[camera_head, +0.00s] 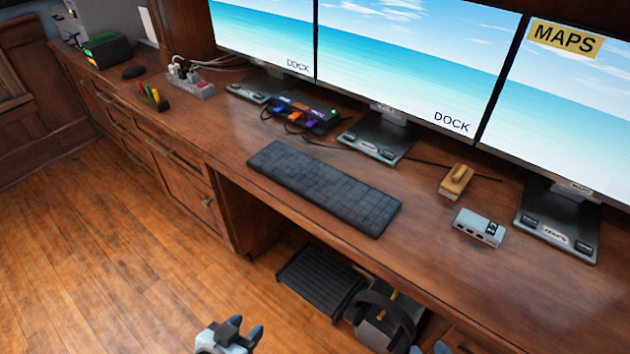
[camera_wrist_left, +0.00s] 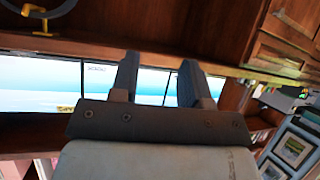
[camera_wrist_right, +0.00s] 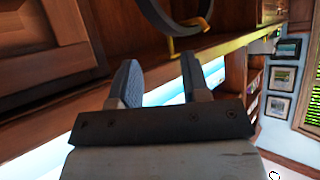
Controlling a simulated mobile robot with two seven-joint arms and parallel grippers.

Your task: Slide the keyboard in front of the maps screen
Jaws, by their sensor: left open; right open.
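A dark keyboard (camera_head: 325,186) lies on the wooden desk near its front edge, in front of the middle screen. The maps screen (camera_head: 570,105) is at the right, with a yellow MAPS label (camera_head: 565,38) at its top left; its stand base (camera_head: 557,222) rests on the desk. My left gripper (camera_head: 240,335) is low at the bottom of the head view, in front of the desk, open and empty. My right gripper (camera_head: 430,348) barely shows at the bottom edge. Wrist views show the left fingers (camera_wrist_left: 158,85) and right fingers (camera_wrist_right: 160,85) apart with nothing between them.
A grey hub box (camera_head: 479,227) and a wooden block with handle (camera_head: 456,181) stand between the keyboard and the maps screen base. A dock with coloured plugs (camera_head: 302,114) is behind the keyboard. The desk front right of the keyboard is clear. Headphones (camera_head: 384,315) are below the desk.

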